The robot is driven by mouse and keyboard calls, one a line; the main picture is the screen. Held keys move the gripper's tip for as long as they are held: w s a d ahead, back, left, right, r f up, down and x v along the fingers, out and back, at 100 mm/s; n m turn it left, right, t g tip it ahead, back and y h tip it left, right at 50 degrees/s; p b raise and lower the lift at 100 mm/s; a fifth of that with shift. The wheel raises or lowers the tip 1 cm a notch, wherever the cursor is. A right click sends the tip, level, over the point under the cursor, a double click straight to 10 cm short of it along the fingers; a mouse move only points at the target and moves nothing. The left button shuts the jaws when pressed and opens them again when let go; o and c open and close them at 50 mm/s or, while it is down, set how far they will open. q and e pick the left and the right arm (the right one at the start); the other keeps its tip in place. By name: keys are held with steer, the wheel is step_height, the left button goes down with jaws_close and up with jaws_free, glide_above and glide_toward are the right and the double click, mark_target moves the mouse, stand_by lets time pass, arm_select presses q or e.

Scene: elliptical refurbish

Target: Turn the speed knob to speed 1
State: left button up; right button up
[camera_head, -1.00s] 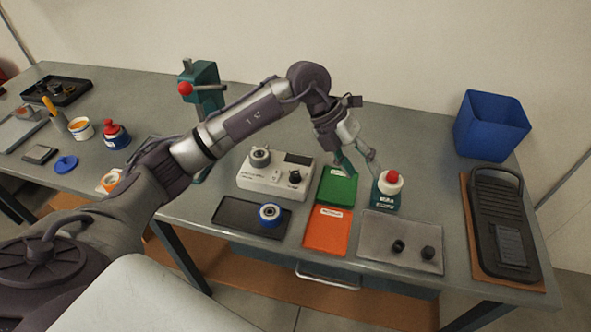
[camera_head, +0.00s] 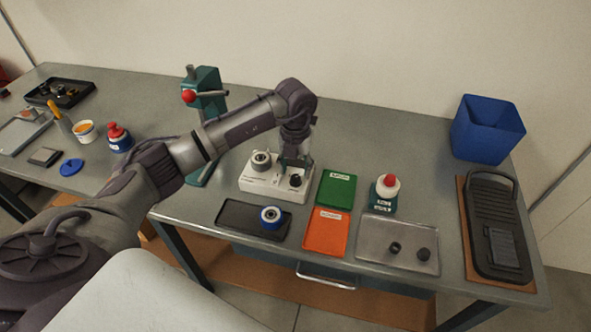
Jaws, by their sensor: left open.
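The speed knob is a small black knob (camera_head: 295,181) on the right part of the white machine (camera_head: 262,187), which stands in the middle of the bench. A grey round part (camera_head: 261,160) sits on the machine's left side. My left gripper (camera_head: 294,172) points down over the right side of the machine, at or just above the black knob. It is open, and I cannot tell whether its fingers touch the knob. The gripper hides the dark display behind the knob. The knob's speed marks are too small to read. My right gripper is not in view.
Right of the machine lie a green tray (camera_head: 336,190) and an orange tray (camera_head: 326,232). A black tray (camera_head: 238,215) with a blue ring (camera_head: 271,216) lies in front. A teal press (camera_head: 207,95) stands behind left.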

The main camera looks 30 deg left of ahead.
mark_target(296, 180)
arm_select(q)
steer(key=shift+f, duration=1.35)
jaws_close()
